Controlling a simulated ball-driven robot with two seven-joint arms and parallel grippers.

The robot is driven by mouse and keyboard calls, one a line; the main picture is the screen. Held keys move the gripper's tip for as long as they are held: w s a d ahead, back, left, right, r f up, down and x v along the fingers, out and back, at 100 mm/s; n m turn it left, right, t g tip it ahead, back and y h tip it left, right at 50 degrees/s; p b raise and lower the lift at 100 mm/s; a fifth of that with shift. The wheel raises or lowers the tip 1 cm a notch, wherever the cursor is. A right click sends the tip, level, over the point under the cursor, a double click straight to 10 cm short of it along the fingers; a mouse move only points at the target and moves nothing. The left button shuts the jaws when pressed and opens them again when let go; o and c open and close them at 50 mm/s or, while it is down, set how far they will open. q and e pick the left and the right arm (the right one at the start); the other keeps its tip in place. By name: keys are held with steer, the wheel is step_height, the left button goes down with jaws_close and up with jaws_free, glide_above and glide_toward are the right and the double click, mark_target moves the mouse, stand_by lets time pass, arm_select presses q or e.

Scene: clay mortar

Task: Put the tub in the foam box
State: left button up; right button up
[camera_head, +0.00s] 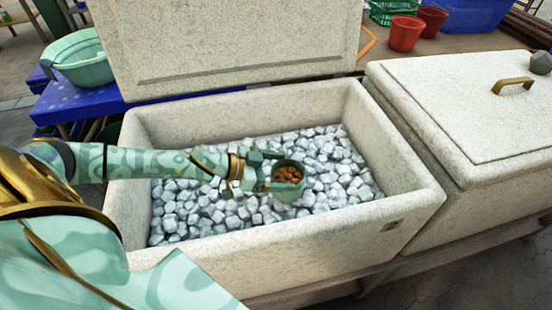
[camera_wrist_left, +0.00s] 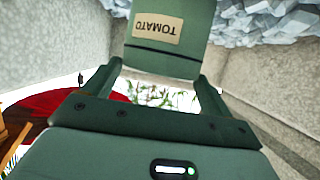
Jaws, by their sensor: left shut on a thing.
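The tub (camera_head: 287,177) is a small round green tub with reddish-brown contents. My left gripper (camera_head: 272,178) is shut on the tub, a finger on either side. It holds the tub over the ice in the open foam box (camera_head: 288,233); I cannot tell whether the tub touches the ice. The foam box is pale and speckled, with its lid (camera_head: 225,35) standing up at the back. My right gripper is not in view.
White ice lumps (camera_head: 330,160) fill the foam box. A second, closed box (camera_head: 465,110) with a brass handle (camera_head: 513,84) stands at the right. A green basin (camera_head: 80,62) is at the left; red buckets (camera_head: 404,34) are behind.

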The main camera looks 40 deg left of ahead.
mark_target(288, 181)
arm_select(q)
step_height(288, 181, down, 6)
steer(key=shift+b, duration=1.15)
steer(key=shift+r, duration=0.1)
steer(key=o, duration=1.7)
